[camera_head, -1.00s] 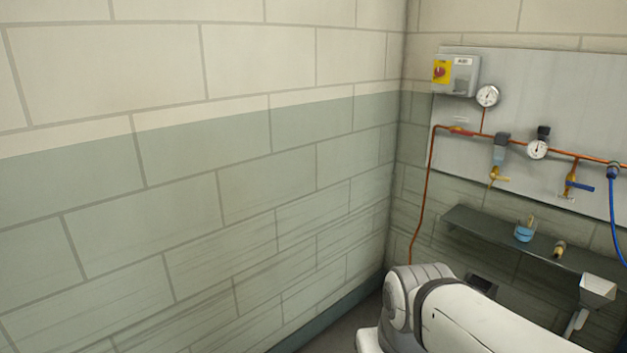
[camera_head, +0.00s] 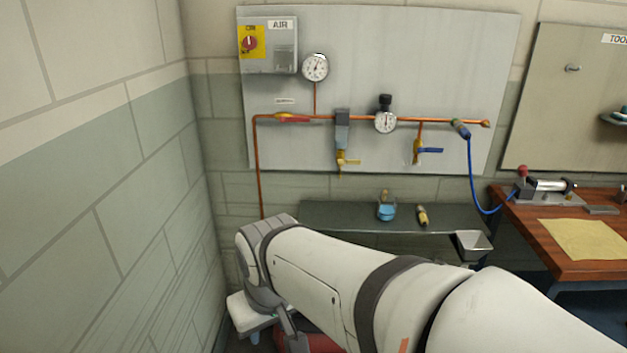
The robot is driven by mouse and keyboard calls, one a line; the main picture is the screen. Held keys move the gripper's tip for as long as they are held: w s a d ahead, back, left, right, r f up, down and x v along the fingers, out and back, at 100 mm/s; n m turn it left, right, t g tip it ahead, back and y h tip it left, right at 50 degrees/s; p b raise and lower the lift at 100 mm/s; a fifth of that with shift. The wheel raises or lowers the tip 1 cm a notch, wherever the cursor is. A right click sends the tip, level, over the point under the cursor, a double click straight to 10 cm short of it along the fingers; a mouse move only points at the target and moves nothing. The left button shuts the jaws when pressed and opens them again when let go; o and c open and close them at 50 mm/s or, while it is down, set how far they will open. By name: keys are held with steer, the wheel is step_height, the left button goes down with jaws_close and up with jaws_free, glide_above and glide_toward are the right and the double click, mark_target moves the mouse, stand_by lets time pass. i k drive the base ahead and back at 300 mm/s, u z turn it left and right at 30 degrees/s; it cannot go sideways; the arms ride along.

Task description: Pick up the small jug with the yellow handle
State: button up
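A small blue vessel (camera_head: 386,211) stands on the dark shelf under the pipe panel. A yellowish-brown part rises above its rim. It may be the jug, but it is too small to tell whether this part is a handle. My white arm crosses the lower middle of the view, in front of and below the shelf. Its far end bends down at the left towards the bottom edge. I cannot make out any gripper fingers there. No contact between my arm and the vessel is visible.
The dark shelf (camera_head: 330,215) also holds a small brass-coloured fitting (camera_head: 422,215). A pale metal hopper (camera_head: 472,245) is at its right front. A wooden bench (camera_head: 530,245) stands at the right, with a blue hose (camera_head: 474,190) running to it. A block wall (camera_head: 100,200) closes the left.

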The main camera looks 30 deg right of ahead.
mark_target(386, 203)
steer(key=z, duration=0.55)
steer(key=i, duration=1)
steer(key=z, duration=0.55)
steer(key=k, duration=0.9)
steer(key=z, duration=0.2)
steer(key=i, duration=0.9)
steer(key=u, duration=0.05)
